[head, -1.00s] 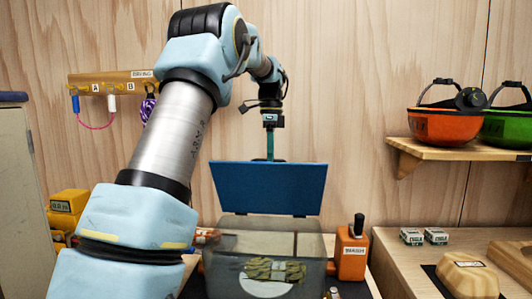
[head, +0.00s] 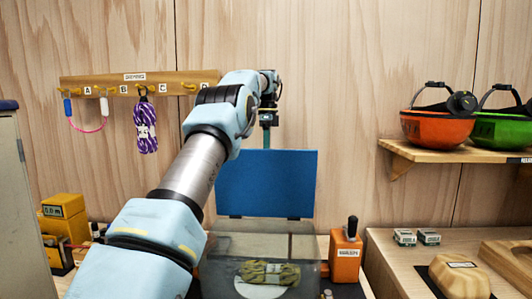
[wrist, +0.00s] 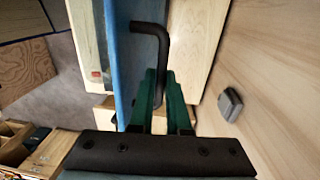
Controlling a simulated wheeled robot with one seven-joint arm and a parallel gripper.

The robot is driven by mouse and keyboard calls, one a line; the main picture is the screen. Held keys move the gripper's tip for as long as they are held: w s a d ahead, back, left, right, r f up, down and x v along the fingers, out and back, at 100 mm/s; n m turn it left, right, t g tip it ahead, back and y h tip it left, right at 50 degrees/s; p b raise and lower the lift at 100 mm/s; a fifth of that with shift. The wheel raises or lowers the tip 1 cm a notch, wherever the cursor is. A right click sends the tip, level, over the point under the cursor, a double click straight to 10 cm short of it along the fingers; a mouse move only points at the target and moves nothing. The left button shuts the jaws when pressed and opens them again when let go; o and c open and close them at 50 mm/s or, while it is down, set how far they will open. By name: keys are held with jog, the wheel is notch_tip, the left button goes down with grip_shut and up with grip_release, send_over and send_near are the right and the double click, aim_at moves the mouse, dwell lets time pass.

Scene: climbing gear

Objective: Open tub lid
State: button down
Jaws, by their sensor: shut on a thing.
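The tub (head: 222,247) is a see-through grey box in the middle of the head view. Its blue lid (head: 267,183) stands up at the tub's rear edge, close to upright. In the wrist view the lid (wrist: 124,50) shows nearly edge-on. A black bent handle (wrist: 150,28) sticks out from the lid. My gripper (head: 266,138) is behind the lid's top edge, its lower part hidden by the lid. In the wrist view its green fingers (wrist: 161,88) are shut on the handle.
A green-yellow rope bundle (head: 268,273) lies in the tub. An orange box (head: 345,258) stands right of it. A wooden shelf (head: 425,150) holds an orange helmet (head: 436,128) and a green helmet (head: 502,128). The wooden wall is close behind the lid.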

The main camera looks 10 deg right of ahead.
jog(key=shift+w+f, duration=0.35)
dwell(0.4)
jog(key=c, duration=1.1)
grip_release()
jog(key=shift+w+d, duration=0.1)
jog(key=shift+o, duration=1.1)
jog(key=shift+r, duration=0.15)
jog(key=shift+r, duration=0.1)
